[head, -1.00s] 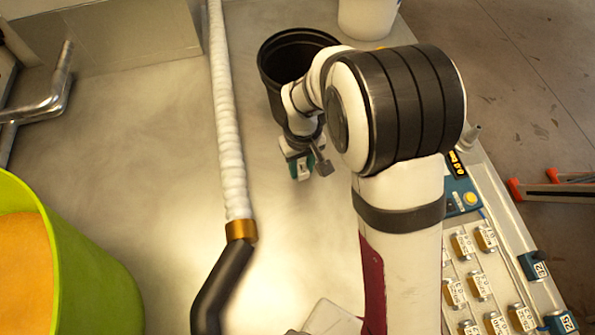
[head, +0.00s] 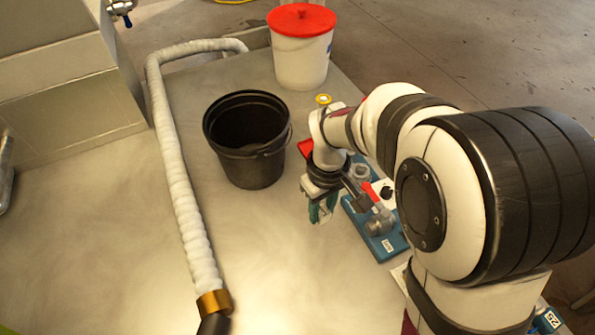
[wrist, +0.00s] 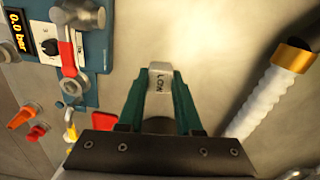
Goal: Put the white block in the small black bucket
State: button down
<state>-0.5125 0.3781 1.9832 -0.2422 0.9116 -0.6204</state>
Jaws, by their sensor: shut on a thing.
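The small black bucket (head: 248,165) stands upright on the metal table in the head view, its mouth open and its inside dark. My gripper (head: 321,211) is to the right of the bucket and nearer the camera, apart from it. In the wrist view my gripper (wrist: 160,88) has its green fingers closed on the white block (wrist: 160,76), which carries dark lettering. In the head view the block cannot be made out.
A white ribbed hose (head: 178,190) with a brass end runs left of the bucket. A white bucket with a red lid (head: 301,62) stands behind. A blue valve panel (head: 378,236) lies right of my gripper. Bare table (head: 120,230) lies at the left.

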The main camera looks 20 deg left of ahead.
jog(key=w+d+r+m, duration=0.2)
jog(key=d+r+m, duration=0.3)
jog(key=d+r, duration=0.35)
jog(key=w+d+r+m, duration=0.2)
jog(key=d+r+m, duration=0.3)
jog(key=d+r, duration=0.35)
jog(key=w+a+f+n, duration=0.1)
jog(key=w+a+n, duration=0.3)
jog(key=a, duration=0.3)
jog(key=w+a+f+n, duration=0.2)
jog(key=w+a+n, duration=0.15)
jog(key=a, duration=0.25)
jog(key=n, duration=0.4)
send_near(260, 168)
jog(key=w+a+f, duration=0.1)
jog(key=w+f, duration=0.1)
jog(key=w, duration=0.1)
jog(key=f+m, duration=0.1)
jog(key=f, duration=0.7)
jog(key=f+m, duration=0.1)
jog(key=f, duration=0.3)
jog(key=shift+s+a+m, duration=0.15)
jog(key=shift+a+m, duration=0.15)
jog(key=shift+m, duration=0.05)
